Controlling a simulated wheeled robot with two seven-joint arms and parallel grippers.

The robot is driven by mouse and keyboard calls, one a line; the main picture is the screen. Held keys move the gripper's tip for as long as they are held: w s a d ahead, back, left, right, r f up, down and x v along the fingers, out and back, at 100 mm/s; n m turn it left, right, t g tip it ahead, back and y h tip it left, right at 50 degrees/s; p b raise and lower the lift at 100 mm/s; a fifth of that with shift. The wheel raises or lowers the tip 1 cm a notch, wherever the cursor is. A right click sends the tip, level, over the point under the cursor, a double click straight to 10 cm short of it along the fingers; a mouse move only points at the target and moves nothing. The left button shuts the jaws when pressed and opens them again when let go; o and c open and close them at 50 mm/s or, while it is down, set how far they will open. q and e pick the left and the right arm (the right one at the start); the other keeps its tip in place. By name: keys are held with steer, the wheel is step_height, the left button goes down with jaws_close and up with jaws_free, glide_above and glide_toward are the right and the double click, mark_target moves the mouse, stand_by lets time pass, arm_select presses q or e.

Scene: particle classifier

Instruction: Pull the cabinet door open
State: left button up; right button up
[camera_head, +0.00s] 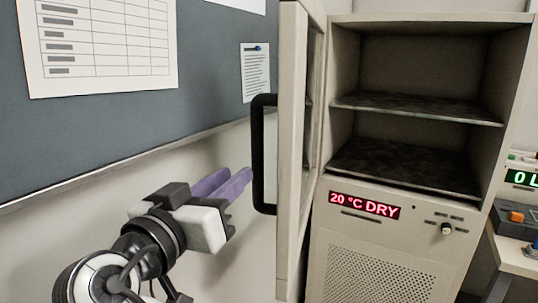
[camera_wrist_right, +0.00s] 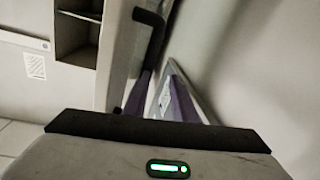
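The beige cabinet (camera_head: 365,250) has its door (camera_head: 291,120) standing open, seen nearly edge-on at the cabinet's left side. The black bar handle (camera_head: 258,150) is on the door's outer face, toward the wall; it also shows in the right wrist view (camera_wrist_right: 152,40). My right gripper (camera_head: 243,178) has purple fingers pointing at the handle from the left. In the right wrist view the fingers (camera_wrist_right: 160,88) are apart with nothing seen between them. The tips are close beside the handle; I cannot tell whether they touch it. My left gripper is not in view.
The cabinet interior holds dark shelves (camera_head: 415,107) and looks empty. A red display (camera_head: 364,205) reads 20 °C DRY. A grey board (camera_head: 120,130) with papers is on the wall at left, close to my right arm. A bench (camera_head: 512,258) with devices stands at the right.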

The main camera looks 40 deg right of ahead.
mark_target(255, 158)
steer(key=s+r+m, duration=0.1)
steer(key=s+r+m+g, duration=0.1)
steer(key=shift+d+r+m, duration=0.2)
steer(key=shift+d+m, duration=0.2)
steer(key=p+x, duration=0.2)
steer(key=x, duration=0.8)
steer(key=shift+p, duration=0.35)
jaws_close()
